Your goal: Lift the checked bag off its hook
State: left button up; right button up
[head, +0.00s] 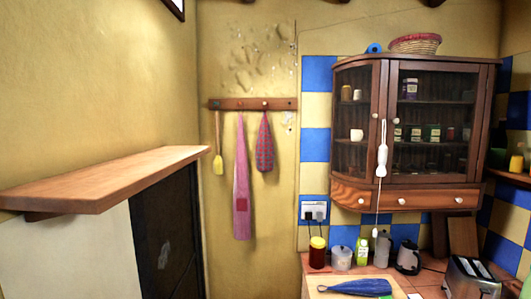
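The checked bag (264,147), red and blue-grey, hangs from a peg on the wooden hook rail (245,104) on the yellow back wall. It narrows at the top and is wider at the bottom. A long pink cloth (242,180) with a red patch hangs just left of it. A yellow utensil (218,164) hangs further left on the same rail. Neither of my grippers shows in the head view.
A wooden shelf (110,178) juts out at the left. A glass-fronted cabinet (420,135) hangs right of the bag. Below it a tiled counter holds a red jar (317,254), a kettle (408,258), a toaster (472,278) and a blue cloth item (355,287).

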aim_at(264, 152)
jog(key=i, duration=1.45)
jog(key=z, duration=0.5)
